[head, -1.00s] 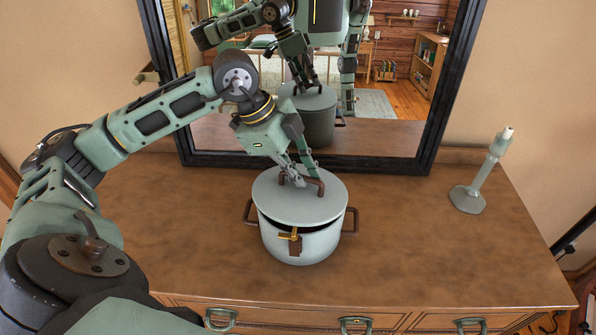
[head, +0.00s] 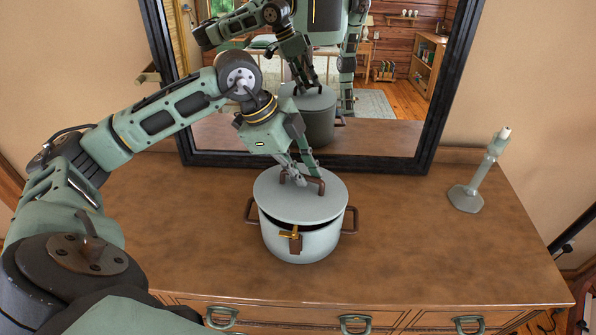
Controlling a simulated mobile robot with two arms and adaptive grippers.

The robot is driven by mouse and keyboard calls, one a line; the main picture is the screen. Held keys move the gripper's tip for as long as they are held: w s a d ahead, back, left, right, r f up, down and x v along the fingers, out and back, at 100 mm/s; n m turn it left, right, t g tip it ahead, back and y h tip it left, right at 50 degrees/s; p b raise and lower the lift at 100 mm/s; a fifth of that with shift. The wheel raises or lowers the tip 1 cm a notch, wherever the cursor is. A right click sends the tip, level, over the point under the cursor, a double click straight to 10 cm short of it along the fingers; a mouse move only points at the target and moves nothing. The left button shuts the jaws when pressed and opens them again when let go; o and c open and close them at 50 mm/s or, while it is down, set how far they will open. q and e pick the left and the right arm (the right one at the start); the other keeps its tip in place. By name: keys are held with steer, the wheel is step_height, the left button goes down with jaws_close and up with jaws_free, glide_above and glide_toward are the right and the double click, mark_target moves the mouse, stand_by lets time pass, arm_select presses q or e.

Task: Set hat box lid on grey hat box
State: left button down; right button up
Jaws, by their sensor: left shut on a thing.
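The grey hat box (head: 301,247) stands upright on the wooden dresser top. It is round, with brown side handles and a brass-and-brown clasp at the front. The round grey hat box lid (head: 300,205) is over its mouth, with a dark gap between lid and rim at the front, widest at the right. I cannot tell whether the lid touches the rim at the back. My left gripper (head: 303,181) is shut on the lid's brown handle, above the box. My right gripper is not in view.
The dresser top (head: 430,230) is clear around the box. A grey candlestick-like stand (head: 481,175) is at the right. A black-framed mirror (head: 425,158) stands behind the box and reflects my arm, the box and the room. Drawers with handles (head: 355,324) are below the front edge.

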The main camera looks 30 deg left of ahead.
arm_select(q)
steer(key=shift+w+a+f, duration=0.1)
steer(key=shift+f, duration=0.35)
steer(key=shift+w, duration=0.15)
steer(key=shift+w+f, duration=0.1)
steer(key=shift+w, duration=0.35)
steer(key=shift+s+r+p, duration=0.1)
steer(key=shift+r+p, duration=0.45)
steer(key=shift+r, duration=0.05)
steer(key=shift+a+r+p, duration=0.1)
steer(key=shift+r+p, duration=0.2)
steer(key=shift+r, duration=0.05)
steer(key=shift+s+d, duration=0.25)
steer(key=shift+s, duration=0.25)
steer(key=shift+f+b, duration=1.1)
steer(key=shift+f, duration=0.1)
